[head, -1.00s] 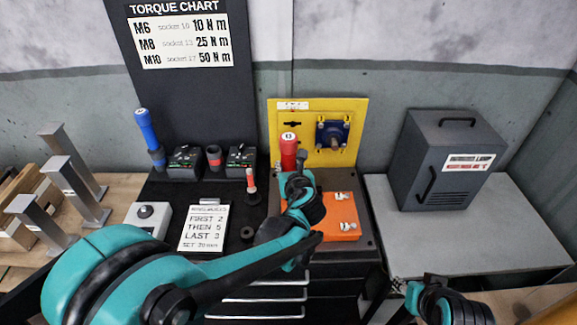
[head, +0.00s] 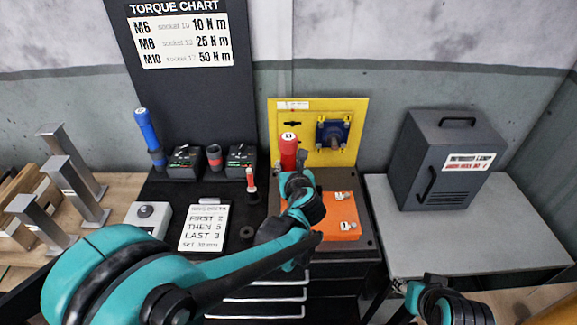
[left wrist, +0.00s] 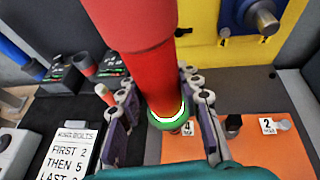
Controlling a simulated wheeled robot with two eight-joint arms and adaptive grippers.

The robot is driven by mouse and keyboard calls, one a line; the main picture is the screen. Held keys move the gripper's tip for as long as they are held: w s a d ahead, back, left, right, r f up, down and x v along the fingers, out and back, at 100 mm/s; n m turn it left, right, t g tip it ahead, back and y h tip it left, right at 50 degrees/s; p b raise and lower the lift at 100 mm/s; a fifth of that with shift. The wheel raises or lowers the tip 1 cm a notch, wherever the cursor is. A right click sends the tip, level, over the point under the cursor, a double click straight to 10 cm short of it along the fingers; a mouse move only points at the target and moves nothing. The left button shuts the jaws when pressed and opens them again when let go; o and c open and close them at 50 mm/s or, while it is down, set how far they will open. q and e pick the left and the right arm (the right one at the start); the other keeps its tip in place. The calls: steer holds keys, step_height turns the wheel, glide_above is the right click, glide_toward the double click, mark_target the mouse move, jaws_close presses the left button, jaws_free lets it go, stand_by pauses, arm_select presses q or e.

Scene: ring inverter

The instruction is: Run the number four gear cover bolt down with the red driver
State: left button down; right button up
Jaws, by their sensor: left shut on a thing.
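The red driver (head: 288,153) stands about upright over the front of the yellow panel. It also fills the middle of the left wrist view (left wrist: 150,70). My left gripper (left wrist: 160,108) is shut on it, one finger on each side. A green and white ring circles the driver's lower end. A tag reading 4 (left wrist: 187,128) shows right beside that ring, on the orange gear cover (head: 343,212). The driver's tip and the number four bolt are hidden, so I cannot tell whether they touch. A tag reading 2 (left wrist: 267,125) sits to the right on the cover.
The yellow panel (head: 358,110) with a blue shaft mount (head: 332,133) stands behind. A blue driver (head: 147,130) and chargers (head: 184,163) stand at the left, beside a bolt-order card (head: 203,228). A grey cabinet (head: 447,165) stands on the right table. My right arm (head: 445,302) is low at right.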

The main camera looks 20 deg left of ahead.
mark_target(290, 156)
arm_select(q)
steer(key=shift+r+p, duration=2)
steer(key=shift+r, duration=0.5)
steer(key=shift+f, duration=0.1)
